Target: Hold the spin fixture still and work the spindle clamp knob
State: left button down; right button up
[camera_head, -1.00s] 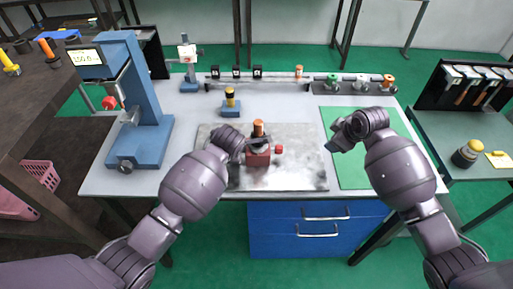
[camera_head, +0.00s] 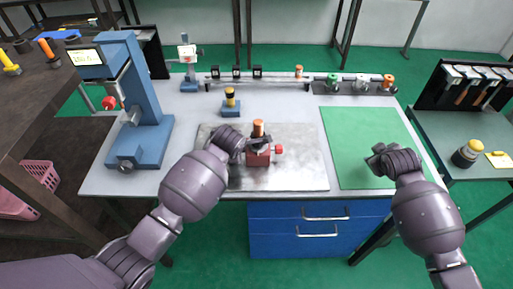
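The spin fixture is a small red block (camera_head: 259,157) on a grey metal plate (camera_head: 300,176), with an upright orange-topped cylinder (camera_head: 258,128) in it. A red knob (camera_head: 279,149) sticks out of its right side; I take it as the spindle clamp knob. My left gripper (camera_head: 243,147) is at the fixture's left side, touching or very close. Its fingers are too small and covered to tell if they are shut. My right gripper (camera_head: 374,160) is over the green mat (camera_head: 352,125), well to the right of the knob. Its fingers are mostly hidden by the wrist.
A blue block with a yellow-black plug (camera_head: 230,104) stands behind the plate. A rail (camera_head: 320,82) with several fittings runs along the back. The space between the knob and my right gripper is clear.

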jog(key=shift+s+d, duration=0.1)
jog(key=shift+d, duration=0.15)
pick_arm(q)
jog(key=c, duration=0.9)
grip_release()
jog(key=v, duration=1.2)
